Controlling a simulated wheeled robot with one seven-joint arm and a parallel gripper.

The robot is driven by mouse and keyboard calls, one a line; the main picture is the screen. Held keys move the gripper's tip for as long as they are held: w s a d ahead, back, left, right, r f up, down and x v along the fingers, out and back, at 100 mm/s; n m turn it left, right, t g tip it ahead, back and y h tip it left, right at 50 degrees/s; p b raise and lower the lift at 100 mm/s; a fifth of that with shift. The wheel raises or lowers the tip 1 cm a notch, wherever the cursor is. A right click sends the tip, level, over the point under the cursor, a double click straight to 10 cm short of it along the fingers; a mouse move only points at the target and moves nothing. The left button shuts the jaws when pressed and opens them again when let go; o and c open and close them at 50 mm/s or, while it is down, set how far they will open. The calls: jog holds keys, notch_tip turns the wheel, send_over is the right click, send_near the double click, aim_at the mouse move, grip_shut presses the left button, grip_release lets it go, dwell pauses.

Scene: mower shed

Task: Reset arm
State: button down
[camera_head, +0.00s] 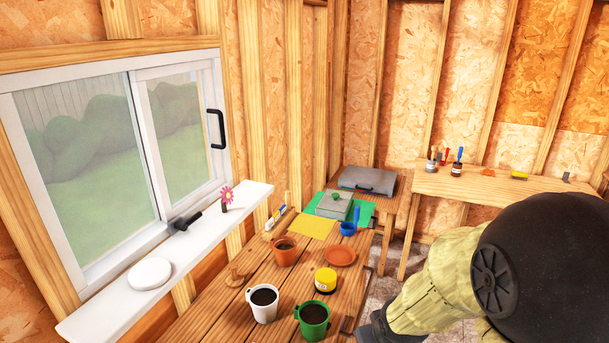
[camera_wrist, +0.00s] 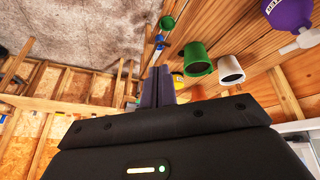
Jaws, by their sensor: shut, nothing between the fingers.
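My gripper (camera_wrist: 158,72) shows in the wrist view, with its two dark fingers together and nothing between them. In the head view my arm fills the lower right, bent beside the wooden workbench (camera_head: 215,309), and the fingers cannot be made out there. In the wrist view the fingers stand apart from the green mug (camera_wrist: 198,65) and the white mug (camera_wrist: 230,74), which appear to their right.
On the workbench are a white mug (camera_head: 263,307), a green mug (camera_head: 312,325), a yellow jar (camera_head: 325,282), a terracotta pot (camera_head: 285,252), a saucer (camera_head: 340,257) and a grey box (camera_head: 334,206). A windowsill (camera_head: 110,310) lies left; a second bench (camera_head: 520,187) stands at the back right.

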jog(key=s+r+m+g, duration=0.1)
jog(key=s+m+g, duration=0.1)
jog(key=s, duration=0.4)
jog(key=shift+s+r+m+g, duration=0.2)
jog(key=shift+s+m+g, duration=0.1)
jog(key=shift+s, duration=0.1)
dwell(2.8)
